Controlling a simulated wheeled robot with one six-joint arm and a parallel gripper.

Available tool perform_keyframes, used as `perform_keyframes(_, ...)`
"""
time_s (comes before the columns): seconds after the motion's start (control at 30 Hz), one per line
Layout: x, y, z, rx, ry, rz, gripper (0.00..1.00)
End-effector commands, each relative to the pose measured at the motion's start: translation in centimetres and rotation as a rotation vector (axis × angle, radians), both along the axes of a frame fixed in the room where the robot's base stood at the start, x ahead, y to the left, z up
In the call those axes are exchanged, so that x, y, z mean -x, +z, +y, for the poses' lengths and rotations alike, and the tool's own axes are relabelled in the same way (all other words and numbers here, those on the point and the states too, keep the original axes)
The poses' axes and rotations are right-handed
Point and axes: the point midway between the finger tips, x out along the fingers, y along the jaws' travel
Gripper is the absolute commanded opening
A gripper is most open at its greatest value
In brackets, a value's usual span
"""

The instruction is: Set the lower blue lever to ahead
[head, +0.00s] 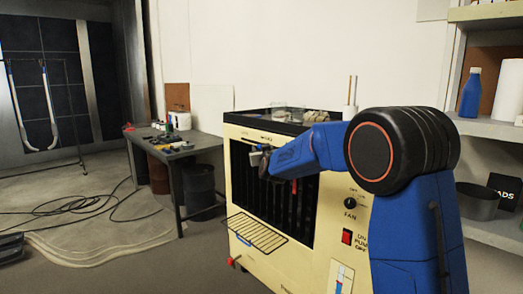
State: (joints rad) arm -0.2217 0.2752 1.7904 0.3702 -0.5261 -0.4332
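A cream machine (262,272) with a dark slatted front stands in the middle of the head view. A pale slotted panel (340,278) with a blue part sits low on its right face, cut by the bottom edge and beside my arm. A small blue piece (243,239) shows at the machine's lower left, near a wire rack. I cannot tell which of these is the lower blue lever, or read its setting. My gripper (261,160) is in front of the upper slatted opening, apart from both blue parts. Its fingers are too small to tell open from shut.
The wire rack (257,234) juts out from the machine's front. A red knob (234,262) is at lower left. A fan knob (350,203) and red switch (347,237) are on the right. A workbench (180,148) stands left; cables (80,207) lie on the floor.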

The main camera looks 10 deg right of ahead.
Motion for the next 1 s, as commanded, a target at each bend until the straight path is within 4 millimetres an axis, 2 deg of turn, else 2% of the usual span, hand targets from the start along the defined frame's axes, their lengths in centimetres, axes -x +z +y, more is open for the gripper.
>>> perform_keyframes(0.17,0.2,0.0,0.1,0.0,0.001,0.0,0.42)
perform_keyframes(0.33,1.8,0.0,0.1,0.0,0.002,0.0,0.42)
perform_keyframes(1.0,14.0,0.0,-0.5,0.0,0.001,-0.001,0.42)
